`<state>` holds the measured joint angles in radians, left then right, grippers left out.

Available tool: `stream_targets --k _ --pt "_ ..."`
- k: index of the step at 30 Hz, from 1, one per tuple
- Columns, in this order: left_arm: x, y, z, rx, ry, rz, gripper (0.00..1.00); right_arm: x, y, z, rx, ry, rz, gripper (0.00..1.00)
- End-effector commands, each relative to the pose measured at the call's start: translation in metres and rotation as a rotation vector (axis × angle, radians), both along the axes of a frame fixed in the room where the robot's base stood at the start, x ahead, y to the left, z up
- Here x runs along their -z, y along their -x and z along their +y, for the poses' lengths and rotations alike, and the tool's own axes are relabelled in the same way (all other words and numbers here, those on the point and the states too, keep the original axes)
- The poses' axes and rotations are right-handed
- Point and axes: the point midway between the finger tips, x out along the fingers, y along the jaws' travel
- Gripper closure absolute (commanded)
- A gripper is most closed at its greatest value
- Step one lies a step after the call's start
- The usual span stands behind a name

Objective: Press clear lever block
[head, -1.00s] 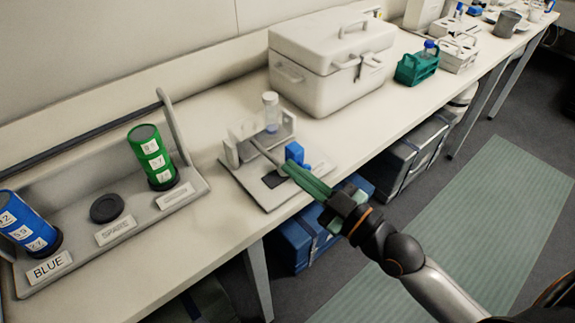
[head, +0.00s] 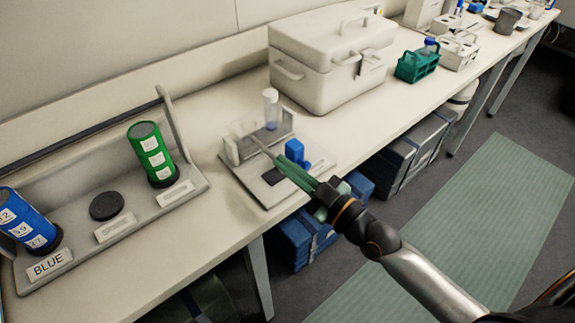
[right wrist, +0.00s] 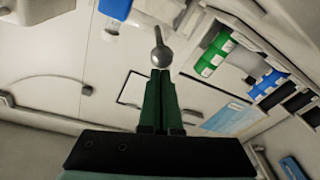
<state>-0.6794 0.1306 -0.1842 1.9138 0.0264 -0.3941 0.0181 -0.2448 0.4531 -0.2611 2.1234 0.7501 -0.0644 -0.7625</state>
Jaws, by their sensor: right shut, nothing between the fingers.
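The lever device stands on a grey base plate (head: 262,196) near the bench's front edge. Its thin grey lever (head: 261,147) slopes from a pale upright toward my right gripper (head: 288,167). That gripper is shut and empty, its green fingers pointing at the lever's end. A blue block (head: 294,150) stands close beside the fingertips. In the right wrist view the lever's rounded knob (right wrist: 160,55) lies just beyond the closed fingertips (right wrist: 160,74); I cannot tell whether they touch. A pale, see-through piece (head: 240,128) shows blurred by the upright. My left gripper is not in view.
A capped clear vial (head: 271,108) stands behind the lever. A large white case (head: 325,75) is behind on the right. A rack (head: 75,270) at the left holds a green canister (head: 151,154) and a blue canister (head: 28,220). Blue boxes sit below the bench.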

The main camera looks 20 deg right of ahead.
Motion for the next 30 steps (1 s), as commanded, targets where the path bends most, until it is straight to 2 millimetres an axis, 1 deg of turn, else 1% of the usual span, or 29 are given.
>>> stream_targets --k 2,5,11,16,19,24,30 --pt "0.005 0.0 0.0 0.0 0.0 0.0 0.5 0.003 0.0 0.0 0.0 -0.002 -0.005 1.0" --pt "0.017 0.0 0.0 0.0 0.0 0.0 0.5 0.011 0.001 0.0 0.0 -0.009 -0.024 1.0" --pt "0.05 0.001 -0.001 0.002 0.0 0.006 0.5 0.026 0.003 -0.001 0.001 -0.031 -0.091 1.0" --pt "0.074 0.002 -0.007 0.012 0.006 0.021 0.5 0.036 0.004 -0.002 0.002 -0.053 -0.152 1.0" --pt "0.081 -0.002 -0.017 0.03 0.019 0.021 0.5 0.043 0.005 -0.002 0.001 -0.068 -0.189 1.0" --pt "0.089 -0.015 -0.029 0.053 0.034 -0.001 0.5 0.054 0.005 -0.002 0.001 -0.091 -0.253 1.0" --pt "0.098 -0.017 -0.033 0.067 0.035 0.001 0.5 0.061 0.005 -0.002 0.001 -0.112 -0.308 1.0"
